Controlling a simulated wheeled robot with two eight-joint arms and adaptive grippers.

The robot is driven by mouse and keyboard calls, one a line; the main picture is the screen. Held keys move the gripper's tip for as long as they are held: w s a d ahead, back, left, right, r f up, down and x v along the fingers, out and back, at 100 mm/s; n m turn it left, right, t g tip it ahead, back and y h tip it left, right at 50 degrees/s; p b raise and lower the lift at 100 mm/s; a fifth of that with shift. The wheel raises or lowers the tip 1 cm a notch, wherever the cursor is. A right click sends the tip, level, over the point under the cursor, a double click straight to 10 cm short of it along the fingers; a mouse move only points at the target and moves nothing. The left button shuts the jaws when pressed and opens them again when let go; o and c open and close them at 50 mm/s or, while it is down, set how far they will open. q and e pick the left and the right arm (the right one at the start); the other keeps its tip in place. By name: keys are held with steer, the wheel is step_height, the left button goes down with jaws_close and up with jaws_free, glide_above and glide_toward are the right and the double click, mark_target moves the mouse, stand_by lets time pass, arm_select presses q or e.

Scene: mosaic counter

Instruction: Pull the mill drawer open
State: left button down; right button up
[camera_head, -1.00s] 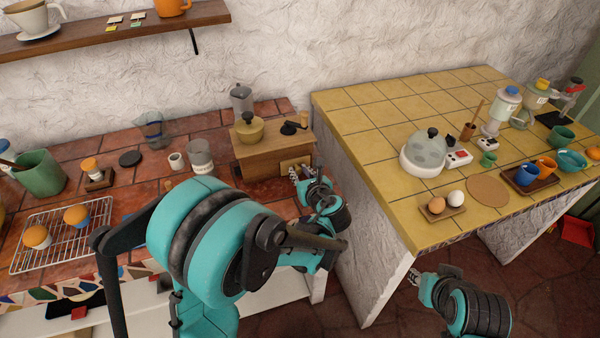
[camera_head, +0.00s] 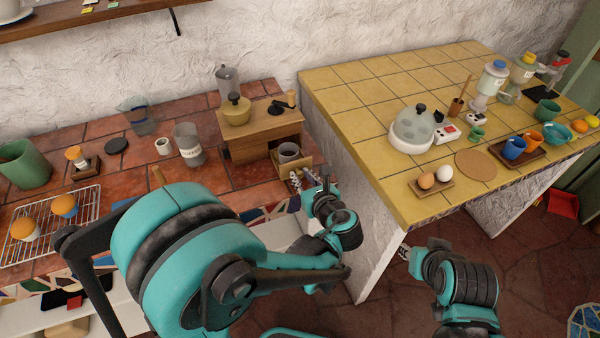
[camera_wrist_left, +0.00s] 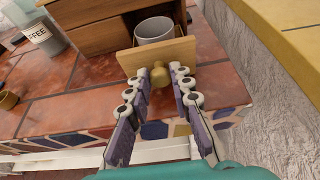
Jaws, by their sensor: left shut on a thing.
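The wooden coffee mill (camera_head: 262,130) stands on the red-tiled counter beside the yellow counter, with a brass bowl and a dark crank on top. Its drawer (camera_head: 278,166) is pulled out, and a grey cup (camera_head: 289,152) sits inside. In the left wrist view the drawer's light wooden front (camera_wrist_left: 128,60) and the grey cup (camera_wrist_left: 154,30) show clearly. My left gripper (camera_head: 304,182) is shut on the drawer's brass knob (camera_wrist_left: 184,72), with a finger on either side of it. My right gripper (camera_head: 407,252) is in front of the yellow counter, away from the mill; its jaws are too small to judge.
The yellow counter (camera_head: 345,95) rises close to the right of the mill. A jar marked coffee (camera_head: 188,145) and a small white cup (camera_head: 163,146) stand left of it. Eggs on a tray (camera_head: 432,187) sit near the yellow counter's front edge.

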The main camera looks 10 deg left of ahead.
arm_select(q)
steer(key=c, duration=1.4)
jaws_free()
steer(key=shift+o, duration=0.2)
steer(key=shift+d, duration=0.1)
steer(key=v, duration=1.2)
